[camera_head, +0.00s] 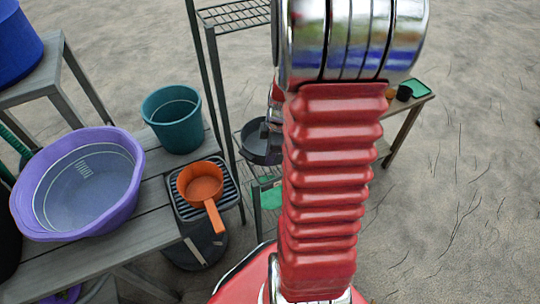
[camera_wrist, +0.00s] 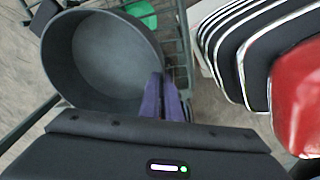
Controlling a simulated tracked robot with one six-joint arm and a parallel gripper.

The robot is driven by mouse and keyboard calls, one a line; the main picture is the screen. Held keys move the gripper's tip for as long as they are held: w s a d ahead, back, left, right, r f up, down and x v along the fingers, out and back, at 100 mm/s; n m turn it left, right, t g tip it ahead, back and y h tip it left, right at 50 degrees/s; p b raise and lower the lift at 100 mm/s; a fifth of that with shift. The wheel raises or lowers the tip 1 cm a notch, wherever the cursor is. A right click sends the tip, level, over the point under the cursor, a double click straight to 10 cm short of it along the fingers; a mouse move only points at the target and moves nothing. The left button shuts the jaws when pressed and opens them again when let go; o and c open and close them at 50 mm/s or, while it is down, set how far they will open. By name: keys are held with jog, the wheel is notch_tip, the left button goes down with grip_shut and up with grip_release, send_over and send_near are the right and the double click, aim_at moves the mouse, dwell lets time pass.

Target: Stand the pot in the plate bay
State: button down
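The pot is a round, dark grey vessel (camera_wrist: 100,60) that fills the upper left of the wrist view, with its open mouth facing the camera. In the head view the pot (camera_head: 256,150) shows beside the wire shelf stand, partly hidden by my arm. My gripper (camera_wrist: 163,98) has two purple fingers close together at the pot's right wall, one over the inside and one outside, and looks shut on that wall. A black slatted rack (camera_head: 226,178) sits on the grey bench under an orange saucepan (camera_head: 201,184). I cannot tell which part is the plate bay.
A purple basin (camera_head: 125,185) and a teal bucket (camera_head: 172,118) stand on the bench at left, with a blue tub (camera_head: 18,45) behind. A dark metal shelf stand (camera_head: 212,70) rises near the pot. A small table (camera_head: 402,130) stands at right. Open sandy ground lies at far right.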

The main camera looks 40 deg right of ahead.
jog(key=c, duration=2.5)
grip_release()
jog(key=shift+f, duration=0.1)
jog(key=o, duration=0.5)
notch_tip(320, 180, up, 12)
jog(key=s+d, duration=0.1)
jog(key=shift+s, duration=0.35)
